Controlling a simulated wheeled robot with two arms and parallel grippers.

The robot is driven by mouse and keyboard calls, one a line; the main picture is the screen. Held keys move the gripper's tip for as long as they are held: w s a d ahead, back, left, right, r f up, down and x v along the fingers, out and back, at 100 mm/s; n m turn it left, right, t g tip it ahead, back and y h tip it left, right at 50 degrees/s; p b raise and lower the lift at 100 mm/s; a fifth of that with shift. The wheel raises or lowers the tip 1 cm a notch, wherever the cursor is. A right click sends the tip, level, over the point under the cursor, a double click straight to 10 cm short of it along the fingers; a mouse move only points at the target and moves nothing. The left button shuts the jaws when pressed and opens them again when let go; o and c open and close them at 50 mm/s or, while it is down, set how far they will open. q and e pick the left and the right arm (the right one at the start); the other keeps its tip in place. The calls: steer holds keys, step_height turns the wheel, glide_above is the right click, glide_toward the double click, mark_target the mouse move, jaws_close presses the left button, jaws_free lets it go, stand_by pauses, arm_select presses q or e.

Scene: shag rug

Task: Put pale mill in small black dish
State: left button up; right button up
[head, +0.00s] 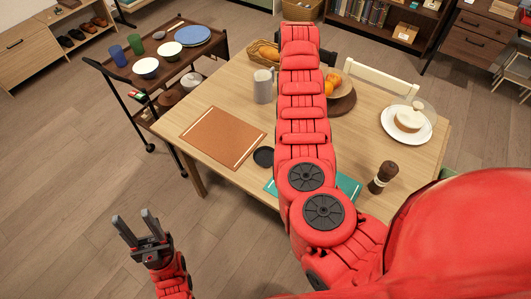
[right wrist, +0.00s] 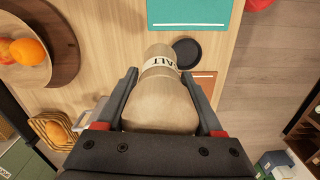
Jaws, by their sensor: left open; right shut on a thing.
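The pale mill (right wrist: 160,100), light wood with a label ending in "ALT", is between the fingers of my right gripper (right wrist: 159,76). That gripper is shut on it; the mill's top points away from the wrist camera. The small black dish (head: 263,157) lies on the table between two placemats. In the head view my right arm hides the right gripper and the mill. My left gripper (head: 135,217) is open and empty, off the table over the floor.
The table (head: 207,92) holds a brown placemat (head: 222,137), a teal placemat (head: 349,187), a grey mug (head: 263,86), a fruit bowl (head: 338,79), a bread basket (head: 262,53), a domed cake plate (head: 408,122) and a dark mill (head: 382,177). A dish cart (head: 130,70) stands left.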

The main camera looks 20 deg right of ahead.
steer(key=s+a+f+n+p, duration=0.2)
steer(key=s+f+n, duration=0.3)
steer(key=s, duration=0.3)
steer(key=s+a+f+n+p, duration=0.1)
steer(key=s+a+f+n, duration=0.1)
steer(key=s+f+n, duration=0.5)
steer(key=shift+m, duration=0.9)
steer(key=w+a+f+b, duration=0.1)
steer(key=w, duration=0.3)
steer(key=w+a+f+b, duration=0.1)
steer(key=w+a+b, duration=0.1)
steer(key=w, duration=0.3)
steer(key=w+a+f+b, duration=0.1)
steer(key=w+b, duration=0.1)
steer(key=w, duration=0.2)
steer(key=shift+w+a, duration=0.15)
steer(key=shift+w, duration=0.2)
steer(key=shift+f, duration=0.35)
steer(key=shift+f+b, duration=0.1)
steer(key=shift+b, duration=0.2)
